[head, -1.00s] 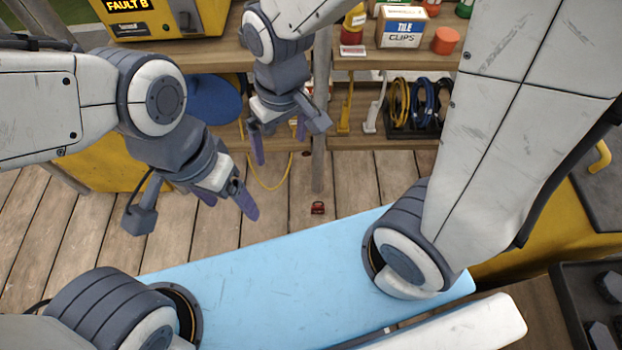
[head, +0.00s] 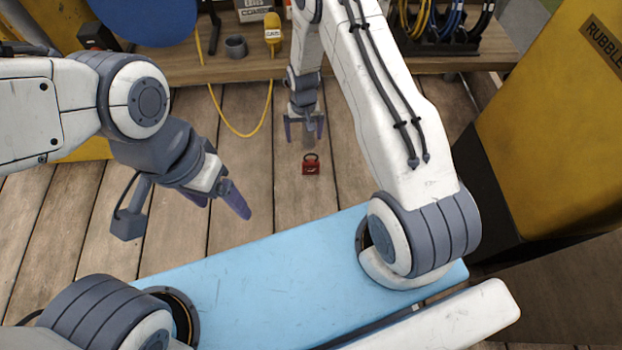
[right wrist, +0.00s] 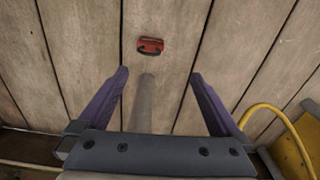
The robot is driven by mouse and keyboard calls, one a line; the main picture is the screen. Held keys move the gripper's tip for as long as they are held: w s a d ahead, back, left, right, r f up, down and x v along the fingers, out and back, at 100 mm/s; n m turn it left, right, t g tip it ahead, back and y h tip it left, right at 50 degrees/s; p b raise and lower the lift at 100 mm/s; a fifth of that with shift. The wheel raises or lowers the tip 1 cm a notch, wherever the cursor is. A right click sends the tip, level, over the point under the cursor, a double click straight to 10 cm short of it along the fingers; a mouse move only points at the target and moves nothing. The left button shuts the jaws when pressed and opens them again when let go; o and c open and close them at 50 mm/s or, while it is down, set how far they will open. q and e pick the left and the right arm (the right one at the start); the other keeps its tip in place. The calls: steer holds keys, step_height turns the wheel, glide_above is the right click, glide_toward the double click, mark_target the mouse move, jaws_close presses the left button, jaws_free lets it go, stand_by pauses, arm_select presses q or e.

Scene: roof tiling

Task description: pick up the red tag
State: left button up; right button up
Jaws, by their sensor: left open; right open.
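The red tag (head: 311,168) lies on the wooden floor, a small red piece with a dark loop at its top. It also shows in the right wrist view (right wrist: 150,46), ahead of the fingertips and roughly centred between them. My right gripper (head: 305,138) points down above the floor, just behind the tag in the head view. It is open and empty, its purple fingers spread wide in the right wrist view (right wrist: 160,82). My left gripper (head: 222,203) is open and empty, held to the left of the tag. Nothing covers the tag.
A low wooden shelf (head: 225,70) with a grey cup (head: 236,46) and cable coils stands at the back. A yellow cable (head: 246,134) loops onto the floor. A yellow rubble bin (head: 560,130) stands at right. The planks around the tag are clear.

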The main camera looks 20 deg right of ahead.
mark_target(314, 162)
steer(key=shift+m, duration=0.4)
steer(key=f+b, duration=0.1)
steer(key=f, duration=0.3)
steer(key=d+f+b, duration=0.1)
steer(key=f+b, duration=0.1)
steer(key=f, duration=0.3)
steer(key=d+f+b, duration=0.1)
steer(key=f+b, duration=0.1)
steer(key=f, duration=0.2)
steer(key=shift+s+d+f, duration=0.1)
steer(key=shift+d+f, duration=0.05)
steer(key=shift+f, duration=0.2)
steer(key=shift+f+b, duration=0.4)
steer(key=shift+f, duration=0.1)
steer(key=f+b, duration=0.4)
steer(key=f, duration=0.1)
steer(key=shift+w, duration=0.2)
arm_select(q)
step_height(314, 162, down, 12)
arm_select(e)
steer(key=shift+r, duration=0.15)
